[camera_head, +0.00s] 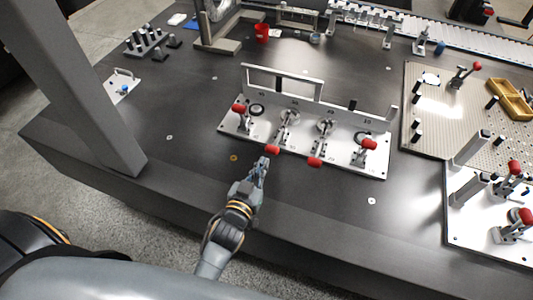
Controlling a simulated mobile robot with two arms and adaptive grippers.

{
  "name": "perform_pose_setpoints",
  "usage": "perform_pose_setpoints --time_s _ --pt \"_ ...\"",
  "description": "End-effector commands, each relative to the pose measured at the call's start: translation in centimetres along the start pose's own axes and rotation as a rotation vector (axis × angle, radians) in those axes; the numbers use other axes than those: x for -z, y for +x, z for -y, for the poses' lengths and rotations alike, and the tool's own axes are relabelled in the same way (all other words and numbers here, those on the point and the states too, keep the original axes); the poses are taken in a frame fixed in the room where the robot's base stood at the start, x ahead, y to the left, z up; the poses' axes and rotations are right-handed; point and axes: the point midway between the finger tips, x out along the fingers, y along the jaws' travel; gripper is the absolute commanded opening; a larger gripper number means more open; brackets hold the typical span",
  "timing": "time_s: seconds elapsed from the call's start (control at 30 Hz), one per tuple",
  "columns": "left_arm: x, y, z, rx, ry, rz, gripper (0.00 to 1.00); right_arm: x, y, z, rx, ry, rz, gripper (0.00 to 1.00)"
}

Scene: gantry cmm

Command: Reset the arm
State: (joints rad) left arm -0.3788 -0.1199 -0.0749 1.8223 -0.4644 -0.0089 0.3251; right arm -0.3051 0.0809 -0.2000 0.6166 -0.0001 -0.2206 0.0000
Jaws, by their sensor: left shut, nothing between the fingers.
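My left gripper (263,166) shows in the head view, reaching over the front of the dark table (180,185). It is shut with nothing between its fingers. Its tips are close to a red knob (272,149) at the front edge of a white fixture plate (345,167); I cannot tell whether they touch. The plate carries several toggle clamps with red handles, such as one at its right end (368,144), and an upright grey frame (300,84). My right gripper is not in view.
A thick grey column (85,85) rises at the left. A perforated beige plate (450,110) with a yellow tray (511,98) lies at the right, beside another clamp plate (480,220). The table's left front is mostly clear.

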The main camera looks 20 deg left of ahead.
Motion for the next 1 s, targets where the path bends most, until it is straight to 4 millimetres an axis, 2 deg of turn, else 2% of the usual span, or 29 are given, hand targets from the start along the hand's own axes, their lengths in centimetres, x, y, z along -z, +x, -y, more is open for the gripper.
perform_pose_setpoints --time_s 0.03,0.2,0.5,0.63,0.83,1.0 --pt "-1.0 -0.8 0.0 0.001 -0.002 0.004 0.00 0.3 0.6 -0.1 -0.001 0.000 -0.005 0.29" --pt "-2.0 -2.4 0.0 0.001 -0.001 -0.001 0.00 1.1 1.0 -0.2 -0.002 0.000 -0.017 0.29" --pt "-2.1 -2.9 0.0 0.001 0.000 -0.002 0.00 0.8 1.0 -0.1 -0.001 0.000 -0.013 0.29" --pt "-2.3 -3.1 0.7 0.018 0.005 0.037 0.00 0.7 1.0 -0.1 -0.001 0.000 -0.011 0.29" --pt "-3.6 -4.7 3.5 0.081 0.016 0.269 0.00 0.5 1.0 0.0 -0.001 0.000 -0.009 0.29" --pt "-5.0 -8.2 4.8 0.090 0.026 0.537 0.00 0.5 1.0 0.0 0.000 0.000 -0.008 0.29"
